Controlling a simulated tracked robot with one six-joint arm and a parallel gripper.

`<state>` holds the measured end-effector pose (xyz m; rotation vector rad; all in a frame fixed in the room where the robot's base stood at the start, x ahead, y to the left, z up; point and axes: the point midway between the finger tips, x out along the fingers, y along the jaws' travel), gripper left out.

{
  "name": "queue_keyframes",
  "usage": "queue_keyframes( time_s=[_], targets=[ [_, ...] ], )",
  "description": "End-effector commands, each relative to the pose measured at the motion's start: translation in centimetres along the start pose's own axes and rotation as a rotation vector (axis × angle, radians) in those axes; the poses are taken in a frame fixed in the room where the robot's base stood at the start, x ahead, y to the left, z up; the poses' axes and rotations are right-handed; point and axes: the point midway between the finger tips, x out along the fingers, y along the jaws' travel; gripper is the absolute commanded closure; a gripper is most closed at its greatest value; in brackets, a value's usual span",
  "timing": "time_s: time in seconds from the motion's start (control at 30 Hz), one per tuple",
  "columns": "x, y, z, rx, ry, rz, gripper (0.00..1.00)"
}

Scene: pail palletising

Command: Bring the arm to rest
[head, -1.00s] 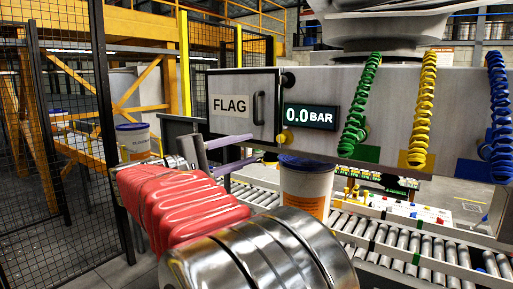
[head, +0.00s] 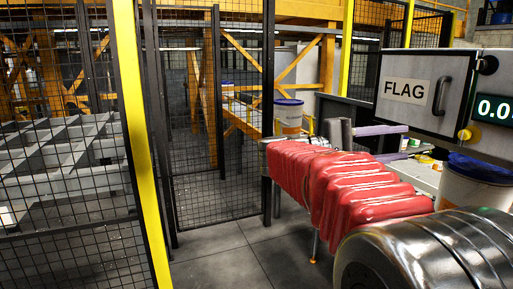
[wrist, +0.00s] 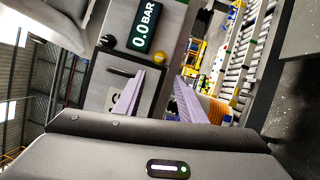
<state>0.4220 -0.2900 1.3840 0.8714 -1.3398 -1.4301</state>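My arm reaches out in its red ribbed sleeve (head: 345,188), with bare metal rings (head: 440,255) at the near end. My gripper (head: 407,142) points right in the head view, its two purple fingers apart with nothing between them. In the wrist view the fingers of my gripper (wrist: 160,76) also stand apart and empty, in front of the grey FLAG cabinet. A white pail with a dark blue lid (head: 474,185) stands right of the fingers in the head view, partly cut off by my arm. Whether the fingers are near it in depth is unclear.
Black mesh fencing with a yellow post (head: 140,140) stands at left. The FLAG cabinet (head: 428,90) is at right. A roller conveyor (wrist: 248,45) shows in the wrist view. The floor (head: 225,255) between fence and arm is clear.

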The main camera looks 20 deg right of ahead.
Motion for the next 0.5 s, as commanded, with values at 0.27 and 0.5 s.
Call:
queue_keyframes(
  time_s=[0.27, 0.5],
  targets=[
    [-0.2, -2.9, -2.1, -0.042, 0.084, -0.089, 0.63],
    [-2.4, -12.7, -3.2, -0.137, 0.232, -0.374, 0.63]
  ],
)
